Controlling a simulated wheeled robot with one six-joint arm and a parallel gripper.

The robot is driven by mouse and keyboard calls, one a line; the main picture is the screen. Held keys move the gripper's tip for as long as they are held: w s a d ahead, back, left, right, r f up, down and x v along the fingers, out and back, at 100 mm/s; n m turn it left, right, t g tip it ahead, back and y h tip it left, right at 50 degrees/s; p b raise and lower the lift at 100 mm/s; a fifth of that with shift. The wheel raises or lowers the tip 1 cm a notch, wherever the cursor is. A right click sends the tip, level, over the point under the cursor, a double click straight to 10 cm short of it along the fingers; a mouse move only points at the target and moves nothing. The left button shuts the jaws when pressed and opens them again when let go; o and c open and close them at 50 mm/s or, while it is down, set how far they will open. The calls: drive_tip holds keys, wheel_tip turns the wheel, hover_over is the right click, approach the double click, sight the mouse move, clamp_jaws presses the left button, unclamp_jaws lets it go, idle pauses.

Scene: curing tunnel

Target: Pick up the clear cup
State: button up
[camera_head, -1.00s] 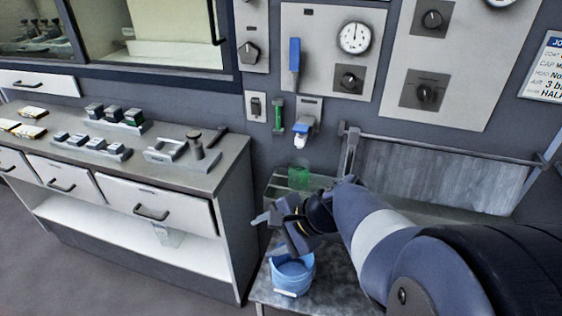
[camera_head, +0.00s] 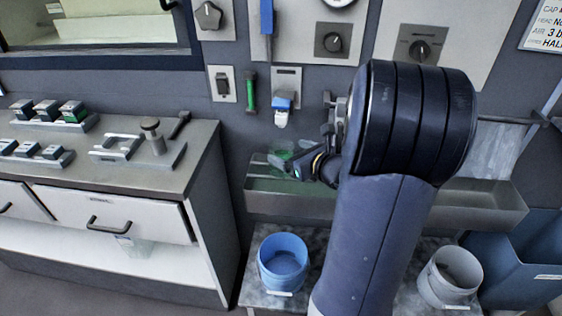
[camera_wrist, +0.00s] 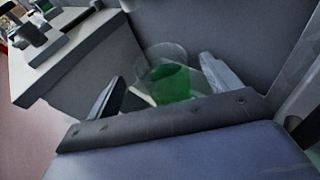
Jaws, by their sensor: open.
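The clear cup (camera_wrist: 163,58) shows in the wrist view with green contents in its lower part. It appears upright relative to the trough and lies between my two spread fingers in that view. In the head view the green of the cup (camera_head: 283,154) shows at the left end of the metal trough, partly hidden by my gripper (camera_head: 281,168). My gripper also shows in the wrist view (camera_wrist: 165,88), open, with a finger on each side of the cup. I cannot tell whether either finger touches it.
The metal trough (camera_head: 470,212) runs along the wall. A blue tub (camera_head: 283,250) and a grey tub (camera_head: 433,284) stand below it. A counter (camera_head: 185,150) with fixtures is at left, with another clear container (camera_head: 135,248) on its lower shelf. A blue bin (camera_head: 530,265) is at right.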

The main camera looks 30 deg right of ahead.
sight(275, 144)
drive_tip(key=shift+x, duration=3.15)
drive_tip(key=shift+r, duration=0.1)
drive_tip(key=shift+c, duration=0.3)
drive_tip(key=c, duration=1)
drive_tip(key=shift+c, duration=0.9)
drive_tip(key=shift+r, duration=0.15)
